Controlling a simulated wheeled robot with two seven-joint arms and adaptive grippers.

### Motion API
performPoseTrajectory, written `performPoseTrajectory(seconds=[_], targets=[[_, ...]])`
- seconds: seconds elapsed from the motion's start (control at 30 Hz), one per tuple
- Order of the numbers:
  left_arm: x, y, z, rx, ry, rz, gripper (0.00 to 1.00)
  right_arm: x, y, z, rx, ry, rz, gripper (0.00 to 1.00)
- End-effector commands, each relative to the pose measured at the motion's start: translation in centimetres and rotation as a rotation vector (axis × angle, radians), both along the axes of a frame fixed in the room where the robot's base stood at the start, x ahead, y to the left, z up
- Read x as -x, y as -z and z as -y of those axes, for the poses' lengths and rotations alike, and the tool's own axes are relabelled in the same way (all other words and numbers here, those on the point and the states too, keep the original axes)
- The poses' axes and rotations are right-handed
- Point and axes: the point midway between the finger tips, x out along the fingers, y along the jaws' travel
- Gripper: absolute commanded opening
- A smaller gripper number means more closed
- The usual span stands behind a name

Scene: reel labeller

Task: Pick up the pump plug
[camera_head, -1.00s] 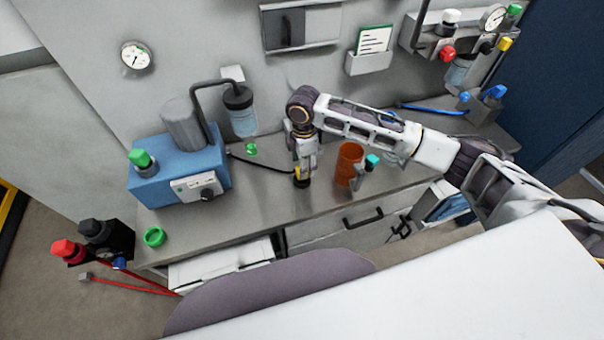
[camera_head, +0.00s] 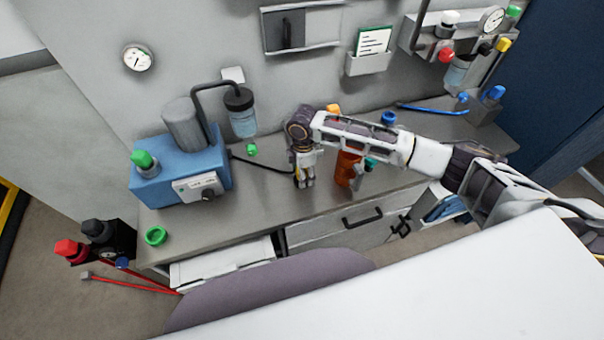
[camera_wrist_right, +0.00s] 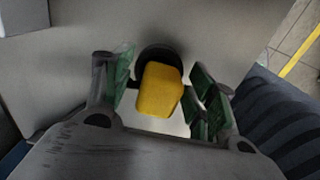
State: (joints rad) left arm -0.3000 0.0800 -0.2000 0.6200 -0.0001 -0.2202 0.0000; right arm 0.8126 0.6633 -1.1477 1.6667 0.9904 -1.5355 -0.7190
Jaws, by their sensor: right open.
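The pump plug (camera_wrist_right: 160,90) looks like a yellow block with a dark round part at its far end. A black cable (camera_head: 262,163) runs from the blue pump (camera_head: 150,188) to that spot. My right gripper is open. My left gripper is not in view.
An orange cup (camera_head: 347,168) stands close right of my right gripper, partly covered by my arm. A green ring (camera_head: 155,236) lies at the bench's left front. A blue tool (camera_head: 430,109) lies at the back right. Bench top (camera_head: 250,205) left of the gripper is clear.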

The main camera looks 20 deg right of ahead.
Motion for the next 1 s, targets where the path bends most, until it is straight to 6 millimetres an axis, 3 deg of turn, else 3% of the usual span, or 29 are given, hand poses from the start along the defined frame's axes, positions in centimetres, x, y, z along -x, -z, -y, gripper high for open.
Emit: performPoseTrajectory(seconds=[0.33, 0.73, 1.0], targets=[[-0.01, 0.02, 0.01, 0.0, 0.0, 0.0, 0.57, -0.01, -0.03, -0.01, 0.0, 0.0, 0.0, 0.57], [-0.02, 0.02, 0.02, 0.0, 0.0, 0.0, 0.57, -0.01, -0.04, -0.01, 0.0, 0.0, 0.0, 0.07], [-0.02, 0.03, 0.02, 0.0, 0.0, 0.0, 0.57, -0.03, -0.13, -0.02, 0.0, 0.0, 0.001, 0.06]])
